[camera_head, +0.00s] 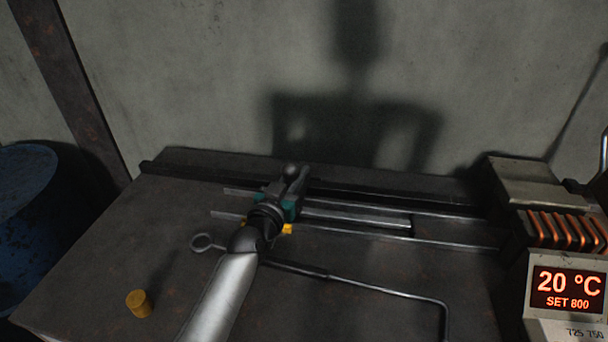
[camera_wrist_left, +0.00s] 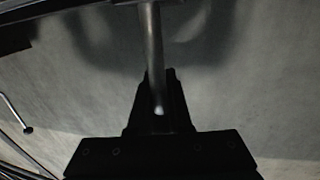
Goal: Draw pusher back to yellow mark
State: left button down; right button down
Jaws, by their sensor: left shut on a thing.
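The pusher is partly hidden behind my left gripper. Its teal block (camera_head: 289,211) shows at both sides of the wrist, between two thin rails, and a pale bar (camera_head: 355,217) runs right from it. The yellow mark (camera_head: 287,229) sits by the near rail, just below the teal block in the picture. My left gripper (camera_head: 291,178) is over the block and shut on the pusher's handle. In the left wrist view a round metal rod (camera_wrist_left: 152,50) stands between the gripper's dark fingers (camera_wrist_left: 158,88). My right gripper is not in view.
A heater with orange coils (camera_head: 566,230) and a display (camera_head: 567,289) reading 20 °C, SET 800 stands at right. A blue barrel (camera_head: 25,190) is beyond the table's left edge.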

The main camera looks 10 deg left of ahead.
pick_arm(q)
jog(key=a+b, duration=0.1)
jog(key=a, duration=0.4)
jog(key=shift+a, duration=0.35)
jog(key=c, duration=0.8)
grip_release()
jog(key=shift+c, duration=0.2)
jog(key=shift+s, duration=0.15)
jog(key=s+a+p, duration=0.2)
jog(key=s+a, duration=0.1)
jog(key=s, duration=1.1)
jog(key=shift+s, duration=0.4)
